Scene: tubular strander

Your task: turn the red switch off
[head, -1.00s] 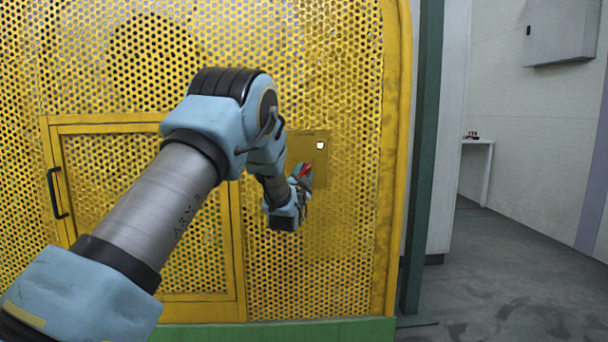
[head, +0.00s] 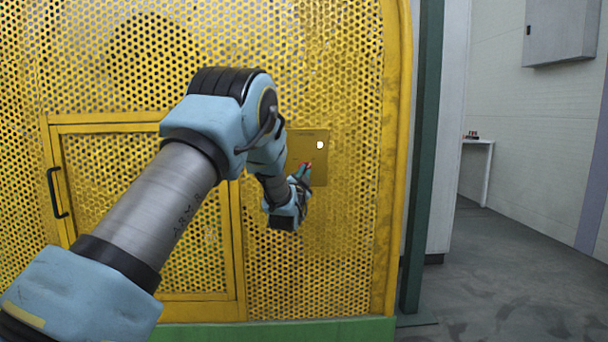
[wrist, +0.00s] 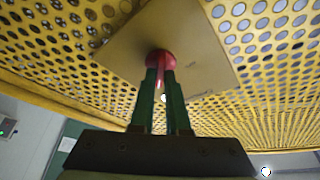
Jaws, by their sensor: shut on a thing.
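The red switch (head: 307,164) sits on a plain yellow plate (head: 313,139) on the perforated yellow guard. In the wrist view the red switch (wrist: 160,58) has a round base and a handle standing out between my green fingers. My gripper (wrist: 160,85) is shut on this handle, one finger on each side. In the head view my gripper (head: 303,174) is at the lower part of the plate, and the wrist and fingers hide part of the switch.
A framed door with a black handle (head: 57,193) is at the left of the guard. A dark green post (head: 421,160) stands to the right, with open floor (head: 510,275) beyond.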

